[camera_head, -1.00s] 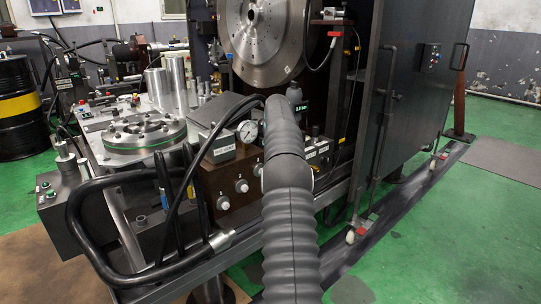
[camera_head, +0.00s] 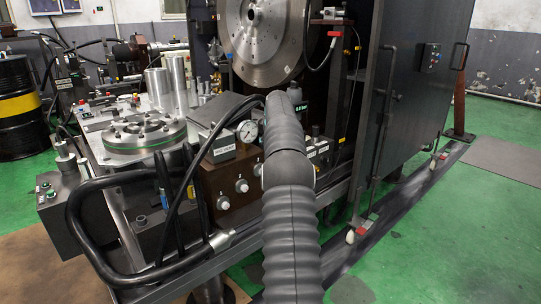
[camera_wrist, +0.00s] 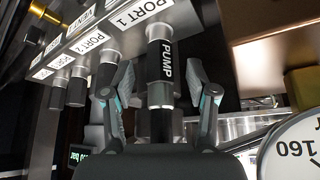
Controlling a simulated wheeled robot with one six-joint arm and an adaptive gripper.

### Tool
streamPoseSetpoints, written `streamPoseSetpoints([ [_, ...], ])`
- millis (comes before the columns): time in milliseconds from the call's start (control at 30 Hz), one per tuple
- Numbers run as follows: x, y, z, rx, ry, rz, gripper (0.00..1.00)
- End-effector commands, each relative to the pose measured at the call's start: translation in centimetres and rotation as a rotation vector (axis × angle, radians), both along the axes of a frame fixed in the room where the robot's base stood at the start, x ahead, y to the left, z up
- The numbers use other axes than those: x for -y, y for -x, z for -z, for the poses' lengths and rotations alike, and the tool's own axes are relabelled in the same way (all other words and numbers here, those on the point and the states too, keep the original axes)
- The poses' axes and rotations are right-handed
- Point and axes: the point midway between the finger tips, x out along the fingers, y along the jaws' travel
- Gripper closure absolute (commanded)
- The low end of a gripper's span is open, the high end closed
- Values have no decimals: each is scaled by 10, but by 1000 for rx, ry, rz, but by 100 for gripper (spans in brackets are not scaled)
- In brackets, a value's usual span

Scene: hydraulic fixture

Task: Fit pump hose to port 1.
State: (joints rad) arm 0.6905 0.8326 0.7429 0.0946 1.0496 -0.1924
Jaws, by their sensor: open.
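The pump hose (camera_wrist: 167,62), with a black sleeve lettered PUMP and a metallic part below it, lines up with port 1 (camera_wrist: 158,33) in the wrist view. The top of its sleeve appears to meet the port's stub, under the PORT 1 label; I cannot tell how firmly it is seated. My gripper (camera_wrist: 160,90) is open, with one finger on each side of the hose and visible gaps between. In the head view my gripper is hidden behind my grey ribbed arm.
Neighbouring ports with dark fittings (camera_wrist: 77,92) stand close to the left finger. A pressure gauge (camera_wrist: 295,150) is at lower right, and a brown block (camera_wrist: 260,18) at upper right. In the head view, a thick black hose loop (camera_head: 72,220) hangs at the bench's front left.

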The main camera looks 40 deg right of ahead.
Motion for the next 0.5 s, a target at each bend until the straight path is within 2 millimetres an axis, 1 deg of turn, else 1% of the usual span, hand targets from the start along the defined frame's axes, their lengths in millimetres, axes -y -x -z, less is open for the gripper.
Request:
streamPoseSetpoints([
  [33, -2, 4, -10, 2, 2, 0, 42],
  [100, -6, 10, -23, 4, 3, 0, 42],
  [300, -16, 27, -57, 4, 3, 0, 42],
  [500, -23, 39, -79, 3, 2, 0, 42],
])
